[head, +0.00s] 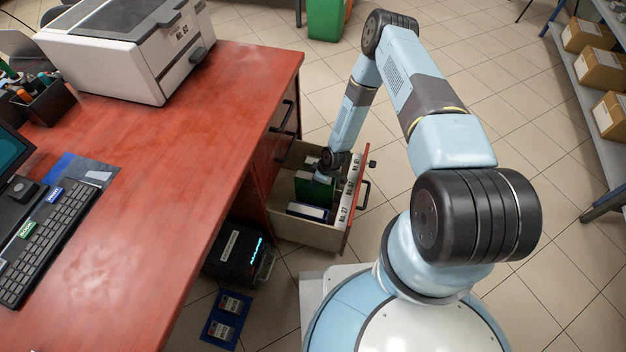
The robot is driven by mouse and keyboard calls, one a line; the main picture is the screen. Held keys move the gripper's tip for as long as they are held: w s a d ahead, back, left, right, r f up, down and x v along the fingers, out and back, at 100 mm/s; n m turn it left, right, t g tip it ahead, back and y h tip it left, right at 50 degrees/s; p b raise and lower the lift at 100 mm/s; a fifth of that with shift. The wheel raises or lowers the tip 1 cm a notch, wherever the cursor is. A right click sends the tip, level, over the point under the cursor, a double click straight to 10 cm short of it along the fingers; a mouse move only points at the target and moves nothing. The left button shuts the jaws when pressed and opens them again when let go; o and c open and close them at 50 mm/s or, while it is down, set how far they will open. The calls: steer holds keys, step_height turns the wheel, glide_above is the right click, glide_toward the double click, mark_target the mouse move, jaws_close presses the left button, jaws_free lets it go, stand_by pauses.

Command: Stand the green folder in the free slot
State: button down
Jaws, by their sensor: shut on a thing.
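An open drawer (287,232) of the red-topped desk holds upright folders in a row. A folder with a blue edge and pale side (307,211) stands toward its near end. My arm reaches down into the drawer from above. My gripper (325,178) is low between the drawer's walls and shut on what appears to be the green folder (305,188), a dark green shape. The gripper and the drawer's contents are small here, and my wrist hides part of them. I cannot tell whether the green folder rests on the drawer floor, and the free slot is not clearly visible.
The drawer's labelled front (352,190) stands to the right of my gripper. The desk (190,190) rises on the left, with a printer (125,45) and keyboard (45,240). A black box (236,252) is on the floor nearby.

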steer(key=shift+f, duration=0.6)
steer(key=shift+c, duration=2.1)
jaws_free()
steer(key=shift+r, duration=0.1)
steer(key=v, duration=1.3)
steer(key=shift+w+a+r, duration=0.1)
steer(key=shift+a, duration=0.05)
